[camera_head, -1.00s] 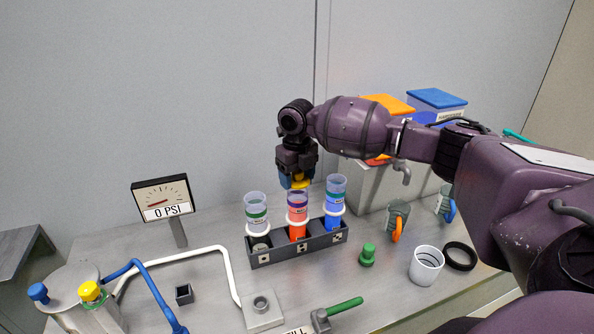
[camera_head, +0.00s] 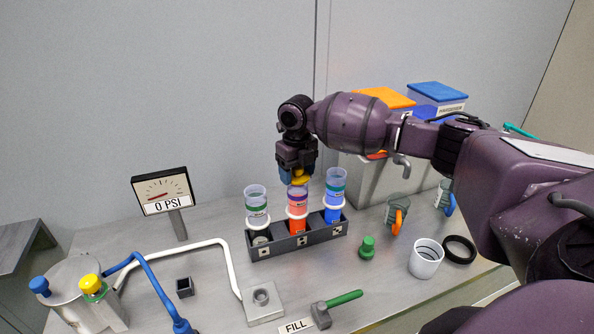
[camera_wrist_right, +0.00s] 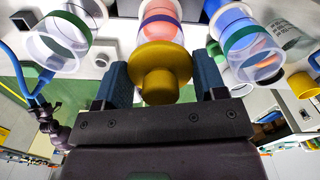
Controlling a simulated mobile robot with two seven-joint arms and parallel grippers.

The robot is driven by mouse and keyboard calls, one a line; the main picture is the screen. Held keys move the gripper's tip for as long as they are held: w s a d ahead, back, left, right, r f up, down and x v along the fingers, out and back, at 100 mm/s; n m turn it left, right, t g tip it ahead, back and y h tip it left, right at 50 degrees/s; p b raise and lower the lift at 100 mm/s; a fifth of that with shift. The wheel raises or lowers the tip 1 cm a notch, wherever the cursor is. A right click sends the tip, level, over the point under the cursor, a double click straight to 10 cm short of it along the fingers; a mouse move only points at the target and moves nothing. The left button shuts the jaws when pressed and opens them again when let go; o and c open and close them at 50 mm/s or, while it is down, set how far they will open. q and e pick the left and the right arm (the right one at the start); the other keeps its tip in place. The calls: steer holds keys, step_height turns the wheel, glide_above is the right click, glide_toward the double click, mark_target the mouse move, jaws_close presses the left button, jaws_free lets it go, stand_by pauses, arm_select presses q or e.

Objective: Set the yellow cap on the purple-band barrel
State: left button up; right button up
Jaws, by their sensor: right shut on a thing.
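The yellow cap (camera_head: 302,178) is between the fingers of my right gripper (camera_head: 297,177), which is shut on it. The purple-band barrel (camera_head: 297,209), filled orange-red, stands upright in the middle slot of the dark rack (camera_head: 300,245). The cap is right over or at the barrel's top rim; I cannot tell whether they touch. In the right wrist view the cap (camera_wrist_right: 160,66) sits between the blue fingers, in front of the barrel (camera_wrist_right: 160,14) and its purple band. The gripper hides part of the barrel's rim. My left gripper is out of view.
A clear green-band barrel (camera_head: 256,201) and a blue-filled barrel (camera_head: 335,193) stand close on either side. A gauge sign (camera_head: 162,191) stands left.

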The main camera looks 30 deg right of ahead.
steer(key=shift+f, duration=0.65)
steer(key=o, duration=1)
step_height(320, 180, up, 11)
steer(key=shift+f+b, duration=0.1)
steer(key=shift+b, duration=0.2)
steer(key=shift+s, duration=0.1)
